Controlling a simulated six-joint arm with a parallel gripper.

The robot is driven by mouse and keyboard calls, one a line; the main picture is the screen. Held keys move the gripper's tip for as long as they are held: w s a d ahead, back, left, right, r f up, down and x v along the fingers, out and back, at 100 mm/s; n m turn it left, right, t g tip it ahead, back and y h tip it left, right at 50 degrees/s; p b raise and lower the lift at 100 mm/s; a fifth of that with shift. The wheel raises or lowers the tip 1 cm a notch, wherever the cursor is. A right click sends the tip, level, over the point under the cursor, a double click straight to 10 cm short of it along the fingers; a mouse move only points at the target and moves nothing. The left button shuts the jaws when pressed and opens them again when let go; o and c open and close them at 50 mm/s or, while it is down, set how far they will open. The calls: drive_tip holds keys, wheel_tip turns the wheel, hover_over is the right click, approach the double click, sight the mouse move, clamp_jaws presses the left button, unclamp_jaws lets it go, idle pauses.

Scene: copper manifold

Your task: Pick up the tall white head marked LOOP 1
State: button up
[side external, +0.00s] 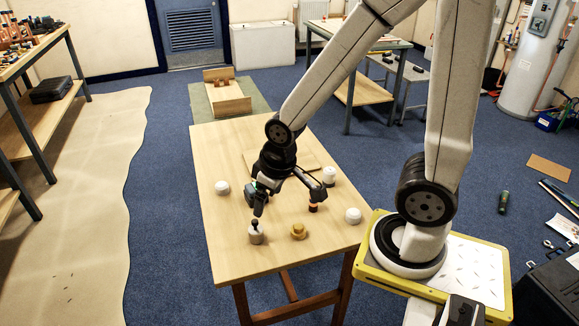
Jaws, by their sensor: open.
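My gripper (258,206) is open and points down over the front left part of the wooden table. A taller white head (329,175) stands at the right, behind my gripper. Two lower white heads are on the table, one at the left (222,187) and one at the right (352,215). Any LOOP 1 marking is too small to read, so I cannot tell which head bears it.
A brass-yellow piece (298,231) sits right of the grey-white piece. A dark and orange piece (313,207) stands behind it. A flat wooden board (307,160) lies at the back, partly hidden by my arm. The table's (236,262) front left is bare.

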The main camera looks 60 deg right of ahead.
drive_tip(key=n+g+h, duration=0.9)
drive_tip(key=n+h, duration=0.3)
drive_tip(key=n, duration=0.1)
hover_over(325, 178)
drive_tip(key=w+a, duration=0.2)
drive_tip(key=a, duration=0.2)
wheel_tip(325, 178, down, 14)
drive_tip(key=shift+w+r, duration=0.1)
drive_tip(key=shift+w, duration=0.05)
drive_tip(key=shift+f, duration=4.1)
drive_tip(key=shift+s+d+f, duration=0.15)
drive_tip(key=shift+s+d, duration=0.1)
drive_tip(key=shift+d, duration=0.3)
drive_tip(key=shift+m, duration=0.3)
